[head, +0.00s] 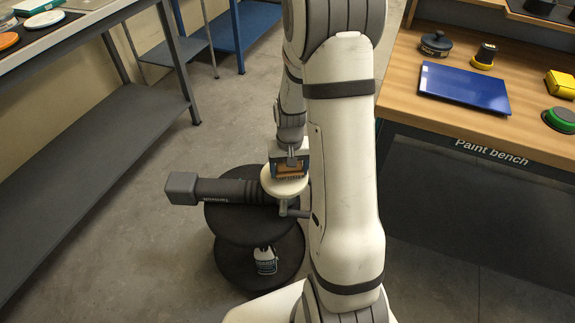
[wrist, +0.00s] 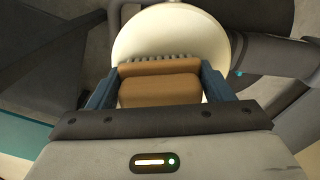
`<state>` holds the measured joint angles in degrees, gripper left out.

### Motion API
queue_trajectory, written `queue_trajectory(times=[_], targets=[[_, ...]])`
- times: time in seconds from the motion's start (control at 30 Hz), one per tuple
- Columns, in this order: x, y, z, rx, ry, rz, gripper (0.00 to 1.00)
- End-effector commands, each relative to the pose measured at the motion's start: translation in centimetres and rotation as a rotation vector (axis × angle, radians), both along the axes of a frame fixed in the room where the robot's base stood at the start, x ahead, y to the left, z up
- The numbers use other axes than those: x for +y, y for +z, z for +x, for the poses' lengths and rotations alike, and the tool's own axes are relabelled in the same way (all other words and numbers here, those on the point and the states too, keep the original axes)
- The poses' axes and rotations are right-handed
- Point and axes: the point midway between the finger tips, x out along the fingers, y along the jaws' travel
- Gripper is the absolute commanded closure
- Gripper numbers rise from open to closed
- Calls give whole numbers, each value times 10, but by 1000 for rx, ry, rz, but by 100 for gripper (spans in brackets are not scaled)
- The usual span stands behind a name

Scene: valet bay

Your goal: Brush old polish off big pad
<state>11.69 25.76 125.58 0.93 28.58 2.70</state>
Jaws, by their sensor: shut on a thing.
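My gripper (head: 290,168) is shut on a brush with a tan wooden back (wrist: 160,85); its blue fingers show on both sides of the brush in the wrist view. The big pad (wrist: 170,35) is a round cream disc on the polisher, and it also shows in the head view (head: 272,184). The brush's dark bristles are over the pad's face and seem to touch it, though the contact is partly hidden. The dark polisher (head: 235,191) lies on its side on a round black stool (head: 235,228). No polish residue is clear on the visible pad face.
A small labelled bottle (head: 265,262) stands on the stool's lower tier. The paint bench (head: 400,95) at right holds a blue panel (head: 463,87), a dark round item (head: 435,43) and a green-and-black pad (head: 560,119). A grey rack (head: 95,160) stands at left, with open floor between.

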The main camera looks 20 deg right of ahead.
Motion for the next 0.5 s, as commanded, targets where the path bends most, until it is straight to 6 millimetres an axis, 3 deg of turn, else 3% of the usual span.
queue_trajectory(times=[0.5], targets=[[25, -1, 23, 0, 2, 0, 48]])
